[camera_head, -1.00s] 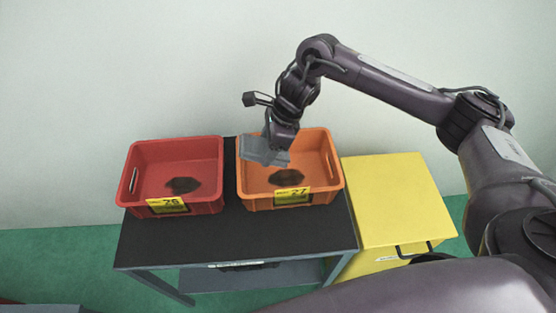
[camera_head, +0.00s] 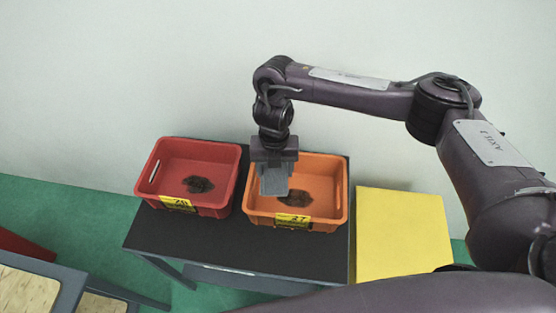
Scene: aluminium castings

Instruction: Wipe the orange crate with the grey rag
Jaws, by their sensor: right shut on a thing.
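The orange crate (camera_head: 335,190) stands on the black tabletop at the centre, with a yellow label on its front and a dark brown stain (camera_head: 296,198) on its floor. My right gripper (camera_head: 274,168) points down over the left part of the crate. It is shut on the grey rag (camera_head: 274,181), which hangs just left of the stain. I cannot tell whether the rag touches the crate floor. My left gripper is out of view.
A red crate (camera_head: 236,190) with a similar stain stands close on the left on the black table (camera_head: 240,245). A yellow cabinet (camera_head: 402,230) stands to the right. Wooden-topped furniture (camera_head: 25,290) is at the lower left. A pale wall is behind.

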